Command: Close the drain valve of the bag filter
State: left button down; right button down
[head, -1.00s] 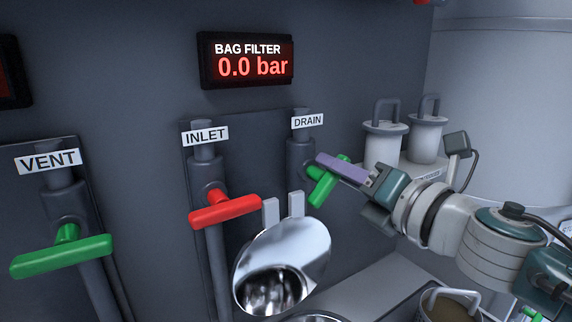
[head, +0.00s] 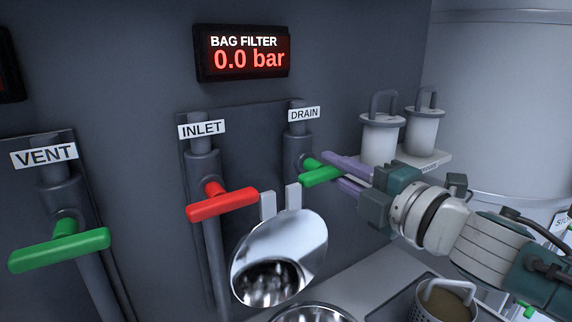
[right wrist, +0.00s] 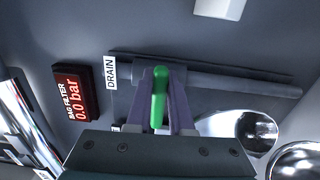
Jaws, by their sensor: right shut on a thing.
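The drain valve, under the DRAIN label (head: 303,114), has a green handle (head: 320,177). The handle lies close to level across its pipe, its right end a little higher. My right gripper (head: 334,170) comes from the right, with its purple fingers shut on this handle. In the right wrist view the green handle (right wrist: 159,95) stands between the two fingers, near the DRAIN label (right wrist: 111,72). The bag filter display (head: 243,55) reads 0.0 bar. My left gripper is not in view.
Left of the drain valve are the red INLET handle (head: 222,204) and the green VENT handle (head: 60,249), both crosswise. White canisters (head: 380,138) stand behind my right gripper. A pot (head: 446,300) stands lower right.

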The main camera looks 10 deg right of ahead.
jog(key=shift+m, duration=0.3)
jog(key=c, duration=0.8)
grip_release()
jog(key=v, duration=1)
jog(key=shift+p, duration=0.3)
